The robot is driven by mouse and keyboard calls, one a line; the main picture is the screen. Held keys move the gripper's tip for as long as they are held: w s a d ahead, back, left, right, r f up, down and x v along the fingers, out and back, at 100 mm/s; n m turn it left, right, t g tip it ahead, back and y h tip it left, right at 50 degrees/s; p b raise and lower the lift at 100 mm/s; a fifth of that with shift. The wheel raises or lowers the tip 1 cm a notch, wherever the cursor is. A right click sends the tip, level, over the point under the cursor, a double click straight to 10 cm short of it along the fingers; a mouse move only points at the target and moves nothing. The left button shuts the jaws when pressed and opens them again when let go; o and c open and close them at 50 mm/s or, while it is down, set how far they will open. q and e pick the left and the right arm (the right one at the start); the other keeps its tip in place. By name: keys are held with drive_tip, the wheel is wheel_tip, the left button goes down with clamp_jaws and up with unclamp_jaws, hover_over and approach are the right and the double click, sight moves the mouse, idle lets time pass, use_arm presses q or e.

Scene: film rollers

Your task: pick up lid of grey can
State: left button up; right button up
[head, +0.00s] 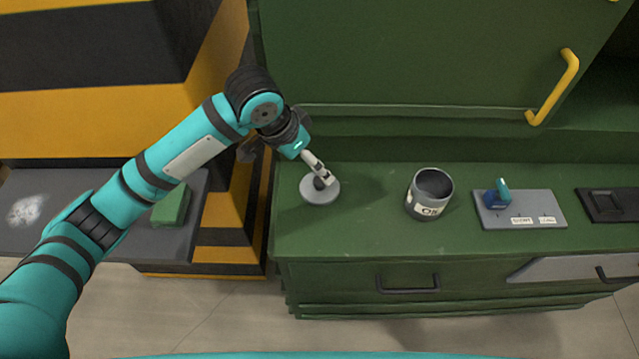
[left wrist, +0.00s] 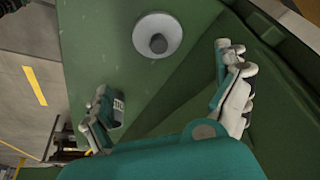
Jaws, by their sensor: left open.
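The grey round lid (head: 319,190) with a dark knob lies on the left part of the green counter. In the left wrist view the lid (left wrist: 157,35) lies ahead of the fingers, its knob in the middle. The grey can (head: 429,194) stands upright and uncovered to the right of the lid, with a white label on its front. My left gripper (head: 322,174) is over the lid in the head view. In the left wrist view the left gripper (left wrist: 170,85) is open, its fingers spread wide with nothing between them. My right gripper does not show.
A grey panel with a blue switch (head: 497,195) and a black device (head: 606,203) are further right on the green counter (head: 370,235). A yellow handle (head: 553,87) sticks out from the cabinet above. The counter between lid and can is clear.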

sight(319, 180)
use_arm(q)
drive_tip(key=x, duration=0.6)
drive_tip(key=shift+w+d+f, duration=0.1)
drive_tip(key=shift+f, duration=0.1)
drive_tip(key=shift+s+a+p+x, duration=0.15)
drive_tip(key=shift+p+x, duration=0.25)
drive_tip(key=shift+x, duration=0.95)
drive_tip(key=shift+s+a+p+x, duration=0.1)
drive_tip(key=shift+p+x, duration=0.25)
drive_tip(key=shift+x, duration=1.05)
drive_tip(key=c, duration=1.2)
drive_tip(key=shift+o, duration=0.2)
drive_tip(key=shift+r, duration=0.1)
